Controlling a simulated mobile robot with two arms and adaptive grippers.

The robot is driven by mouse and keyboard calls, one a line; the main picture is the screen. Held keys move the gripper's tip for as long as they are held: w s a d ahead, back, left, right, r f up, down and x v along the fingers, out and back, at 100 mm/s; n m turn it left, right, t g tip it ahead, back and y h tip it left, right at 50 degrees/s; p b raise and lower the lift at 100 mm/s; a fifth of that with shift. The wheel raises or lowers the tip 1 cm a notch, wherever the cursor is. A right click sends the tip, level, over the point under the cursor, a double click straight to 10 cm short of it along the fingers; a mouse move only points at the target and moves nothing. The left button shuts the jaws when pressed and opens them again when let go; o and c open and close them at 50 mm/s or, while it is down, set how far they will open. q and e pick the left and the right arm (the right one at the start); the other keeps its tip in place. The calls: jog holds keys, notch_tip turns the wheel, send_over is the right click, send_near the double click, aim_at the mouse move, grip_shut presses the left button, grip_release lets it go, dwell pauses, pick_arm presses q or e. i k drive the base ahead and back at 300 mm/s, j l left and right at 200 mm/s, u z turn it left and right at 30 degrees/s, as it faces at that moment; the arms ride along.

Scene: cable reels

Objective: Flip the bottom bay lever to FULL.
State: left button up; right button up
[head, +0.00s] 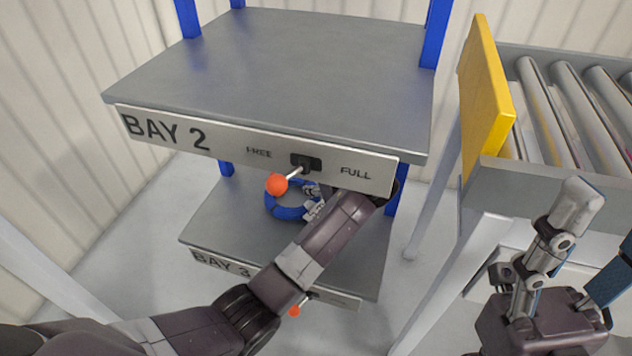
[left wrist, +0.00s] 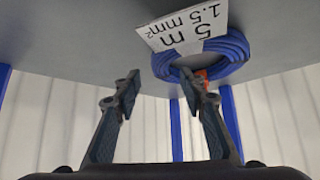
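The bottom bay's front panel (head: 222,264) reads BAY 3. Its lever's orange knob (head: 294,311) shows just below my left forearm and lies left of the pivot. My arm covers part of this panel, and its FREE and FULL words cannot be read. My left gripper (head: 309,200) is between the two shelves, beside a blue cable coil (head: 283,212) on the lower shelf. In the left wrist view its fingers (left wrist: 159,80) are apart with nothing visible between them, near the coil (left wrist: 234,62). My right gripper (head: 598,232) is at the right edge, apparently open and empty.
The BAY 2 panel (head: 225,138) above has its own lever with an orange knob (head: 277,184), pointing left toward FREE. A white label (left wrist: 182,27) on the coil reads 5 m. A roller conveyor (head: 560,95) with a yellow end plate (head: 486,95) stands right.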

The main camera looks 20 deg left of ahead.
aim_at(294, 310)
jog(key=k+l, duration=0.15)
jog(key=k, duration=0.35)
jog(key=k+l, duration=0.15)
jog(key=k, duration=0.3)
jog(key=k+l, duration=0.2)
jog(key=k, duration=0.3)
